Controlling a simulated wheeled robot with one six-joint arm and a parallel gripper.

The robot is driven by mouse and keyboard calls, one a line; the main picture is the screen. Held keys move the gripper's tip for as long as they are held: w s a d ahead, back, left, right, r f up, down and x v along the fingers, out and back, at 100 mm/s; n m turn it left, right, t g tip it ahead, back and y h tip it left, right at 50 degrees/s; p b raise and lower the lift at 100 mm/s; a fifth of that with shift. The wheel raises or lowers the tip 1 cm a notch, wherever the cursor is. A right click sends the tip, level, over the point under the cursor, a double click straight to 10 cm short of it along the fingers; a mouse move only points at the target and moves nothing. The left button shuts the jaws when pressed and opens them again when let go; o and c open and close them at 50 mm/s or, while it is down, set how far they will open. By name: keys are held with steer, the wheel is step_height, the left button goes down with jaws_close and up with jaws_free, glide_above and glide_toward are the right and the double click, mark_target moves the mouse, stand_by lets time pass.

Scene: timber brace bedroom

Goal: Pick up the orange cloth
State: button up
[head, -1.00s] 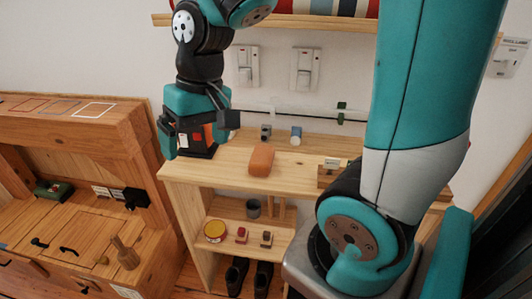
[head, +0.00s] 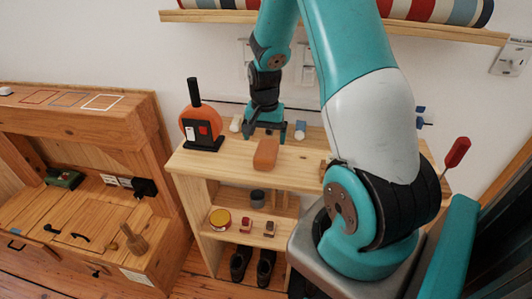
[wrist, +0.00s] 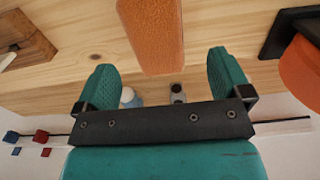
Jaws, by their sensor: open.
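The orange cloth (head: 266,153) is a folded, oblong bundle lying on the pale wooden top of the shelf unit (head: 216,162). It also shows at the upper middle of the wrist view (wrist: 152,35), running out of the top edge. My gripper (head: 266,139) is open and points down at the cloth's wall-side end. In the wrist view its two teal fingers (wrist: 162,62) stand apart, with the near end of the cloth appearing between them. No contact is visible, and I cannot tell the exact height of the fingertips above the top.
A black stand with an orange disc (head: 187,118) stands left of the cloth. A white-and-blue cylinder (head: 300,130) is at the back right. A tin (head: 219,218) and a grey cup (head: 257,196) sit on the lower shelf. A striped roll (head: 430,10) lies on the wall shelf above.

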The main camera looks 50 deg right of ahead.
mark_target(267, 149)
steer(key=shift+s+d+f+p, duration=0.15)
steer(key=shift+f+p, duration=0.2)
steer(key=shift+f, duration=1.2)
steer(key=shift+s+a+f+p, duration=0.1)
steer(key=shift+f+p, duration=0.2)
steer(key=shift+f, duration=1.2)
steer(key=c, duration=1)
step_height(267, 149, up, 20)
steer(key=shift+r+b, duration=0.1)
steer(key=shift+b, duration=0.55)
